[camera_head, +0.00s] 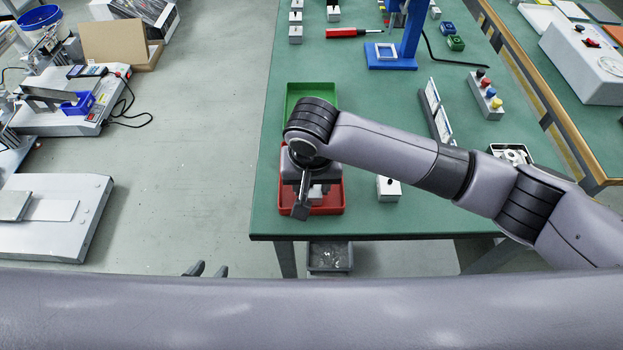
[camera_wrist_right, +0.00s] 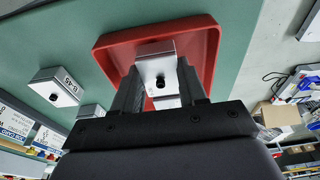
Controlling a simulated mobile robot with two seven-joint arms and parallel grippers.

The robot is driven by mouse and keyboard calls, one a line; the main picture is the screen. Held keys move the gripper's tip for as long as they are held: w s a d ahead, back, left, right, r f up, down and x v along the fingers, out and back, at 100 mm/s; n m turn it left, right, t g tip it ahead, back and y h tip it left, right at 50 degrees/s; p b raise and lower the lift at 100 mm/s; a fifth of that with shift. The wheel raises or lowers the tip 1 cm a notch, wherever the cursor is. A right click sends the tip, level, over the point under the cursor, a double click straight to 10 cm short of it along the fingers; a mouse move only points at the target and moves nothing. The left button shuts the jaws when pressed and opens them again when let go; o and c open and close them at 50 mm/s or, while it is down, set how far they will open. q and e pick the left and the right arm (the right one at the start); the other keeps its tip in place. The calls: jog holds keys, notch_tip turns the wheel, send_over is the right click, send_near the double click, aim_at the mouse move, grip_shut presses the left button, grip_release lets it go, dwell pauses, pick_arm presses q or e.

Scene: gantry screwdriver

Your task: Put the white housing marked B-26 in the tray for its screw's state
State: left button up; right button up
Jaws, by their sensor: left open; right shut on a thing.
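My right gripper (camera_head: 310,196) is over the red tray (camera_head: 338,205) at the front left of the green table. It is shut on a white housing (camera_wrist_right: 156,66), which sits between its fingers (camera_wrist_right: 160,88) in the right wrist view, inside the outline of the red tray (camera_wrist_right: 104,52). The housing's top shows a dark round screw spot; I cannot read its marking. I cannot tell whether it touches the tray floor. The green tray (camera_head: 297,92) lies behind the red one, partly hidden by my arm. My left gripper (camera_head: 205,269) is open and empty, left of the table.
Another white housing (camera_head: 388,189) stands right of the red tray; its label seems to read B-45 in the right wrist view (camera_wrist_right: 54,86). A button box (camera_head: 486,98), a blue stand (camera_head: 391,57) and a red screwdriver (camera_head: 348,33) are further back. A grey bin (camera_head: 329,257) is below the front edge.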

jog(key=shift+f+p, duration=0.3)
jog(key=shift+p, duration=0.1)
dwell(0.4)
jog(key=o, duration=1.3)
jog(key=shift+c, duration=0.2)
